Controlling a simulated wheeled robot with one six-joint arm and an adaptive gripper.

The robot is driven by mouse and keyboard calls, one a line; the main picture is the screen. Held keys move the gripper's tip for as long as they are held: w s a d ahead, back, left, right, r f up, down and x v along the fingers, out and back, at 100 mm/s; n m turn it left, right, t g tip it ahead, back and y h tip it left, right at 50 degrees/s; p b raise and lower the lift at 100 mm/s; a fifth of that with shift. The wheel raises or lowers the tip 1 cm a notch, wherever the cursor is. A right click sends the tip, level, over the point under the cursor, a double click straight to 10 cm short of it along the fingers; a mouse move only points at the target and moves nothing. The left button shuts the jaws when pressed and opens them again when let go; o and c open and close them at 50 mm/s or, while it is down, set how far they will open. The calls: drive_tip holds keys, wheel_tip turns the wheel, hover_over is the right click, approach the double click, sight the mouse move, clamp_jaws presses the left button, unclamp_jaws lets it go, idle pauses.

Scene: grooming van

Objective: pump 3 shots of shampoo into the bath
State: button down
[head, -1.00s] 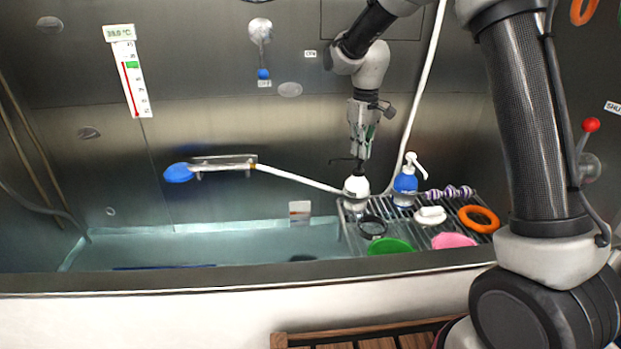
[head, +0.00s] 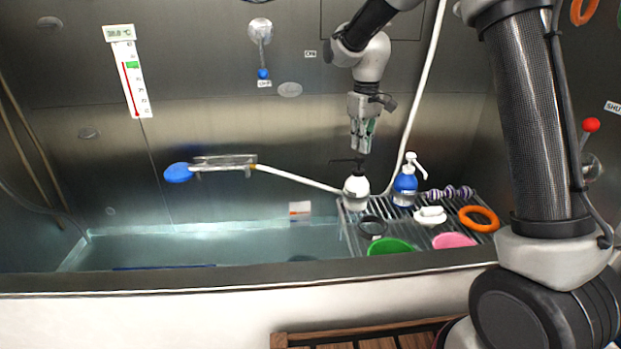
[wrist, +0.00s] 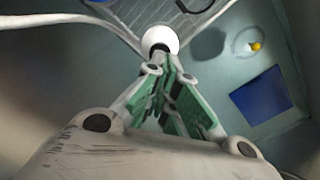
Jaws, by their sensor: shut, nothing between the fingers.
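A white bottle with a dark pump head (head: 356,188) stands upright on the wire rack at the right end of the bath (head: 210,243). It also shows in the wrist view (wrist: 162,38), beyond my fingertips. A blue bottle with a white pump (head: 405,187) stands to its right. I cannot read a label on either bottle. My gripper (head: 362,149) points down just above the white bottle's pump, shut and empty, with a small gap visible between them. Its green-padded fingers (wrist: 170,76) show in the wrist view. The bath holds water.
The wire rack (head: 345,240) also carries a green bowl (head: 390,246), a pink item (head: 453,240), an orange ring (head: 479,218) and a white item (head: 430,215). A white hose runs behind the bottles to a blue shower head (head: 178,173).

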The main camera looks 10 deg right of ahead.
sight(360, 157)
drive_tip(key=shift+f, duration=1.65)
drive_tip(key=shift+r, duration=1.75)
drive_tip(key=shift+f, duration=0.15)
drive_tip(key=shift+f, duration=1.6)
drive_tip(key=shift+r, duration=1.75)
